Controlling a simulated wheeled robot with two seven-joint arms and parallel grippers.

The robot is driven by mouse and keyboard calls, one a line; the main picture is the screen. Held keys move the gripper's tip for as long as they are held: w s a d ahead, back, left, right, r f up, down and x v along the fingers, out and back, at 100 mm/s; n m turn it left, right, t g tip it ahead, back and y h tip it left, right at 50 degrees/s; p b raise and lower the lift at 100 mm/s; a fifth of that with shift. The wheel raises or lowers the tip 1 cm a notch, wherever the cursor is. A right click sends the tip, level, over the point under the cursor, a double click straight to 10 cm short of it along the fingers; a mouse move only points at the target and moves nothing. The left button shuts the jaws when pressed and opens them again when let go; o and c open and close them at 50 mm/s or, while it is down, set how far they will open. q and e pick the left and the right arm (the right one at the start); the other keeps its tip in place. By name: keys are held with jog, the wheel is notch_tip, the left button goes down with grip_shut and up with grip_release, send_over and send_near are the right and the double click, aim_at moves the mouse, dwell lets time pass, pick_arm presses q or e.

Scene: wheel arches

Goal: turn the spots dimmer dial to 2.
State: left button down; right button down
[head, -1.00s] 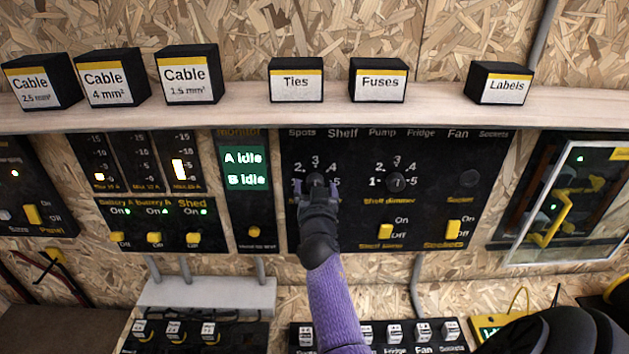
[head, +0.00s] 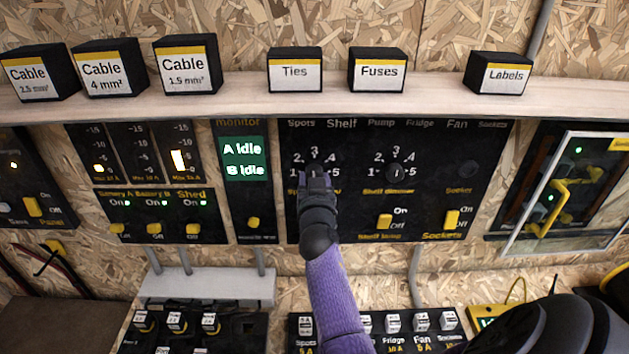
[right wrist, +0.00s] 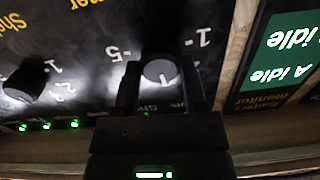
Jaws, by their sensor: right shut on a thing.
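The spots dimmer dial (head: 315,170) is a small round black knob on the black switch panel (head: 440,185), under the arc of numbers 1 to 5. My right gripper (head: 315,181) reaches up to it from below, with one finger on each side, shut on the knob. In the right wrist view, upside down, the dial (right wrist: 160,71) shows lit between the fingertips, with 5 to its left and 1 to its right. A thin mark shows on its face, but I cannot tell which number it points at. The hand hides most of the label below. My left gripper is not in view.
The shelf dimmer dial (head: 397,172) sits to the right, above yellow switches (head: 384,221). The green battery monitor screen (head: 243,158) is close on the left. A shelf (head: 240,106) with labelled boxes runs above, and fuse rows lie below.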

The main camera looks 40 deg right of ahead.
jog(key=shift+n, duration=4.2)
jog(key=shift+c, duration=0.7)
grip_release()
